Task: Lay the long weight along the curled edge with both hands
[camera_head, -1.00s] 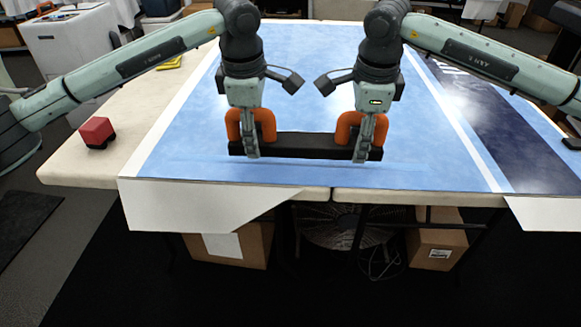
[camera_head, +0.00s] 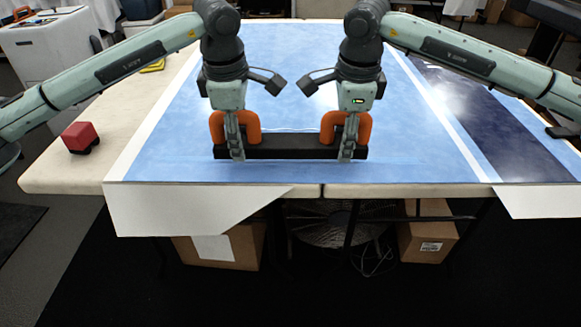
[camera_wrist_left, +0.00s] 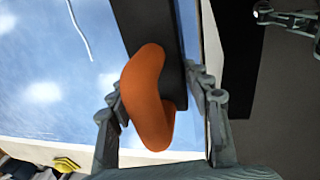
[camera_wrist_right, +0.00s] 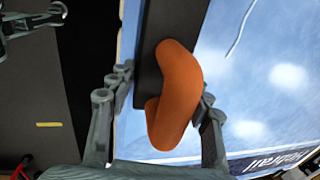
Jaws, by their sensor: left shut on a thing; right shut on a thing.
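The long weight is a black bar (camera_head: 290,147) with two upright orange handles (camera_head: 217,124). It lies level, parallel to the front edge of the blue film (camera_head: 180,150) and a little behind it; I cannot tell whether it touches the film. My left gripper (camera_head: 236,153) is shut on the left handle, also seen in the left wrist view (camera_wrist_left: 147,95). My right gripper (camera_head: 347,153) is shut on the right handle, also seen in the right wrist view (camera_wrist_right: 175,95). A white sheet (camera_head: 180,209) hangs over the table front. No distinct curl shows.
A red block (camera_head: 80,136) sits on the bare left part of the pale table (camera_head: 62,175). A yellow item (camera_head: 153,66) lies farther back. Cardboard boxes (camera_head: 425,240) and a fan (camera_head: 330,220) stand under the table. The film around the bar is clear.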

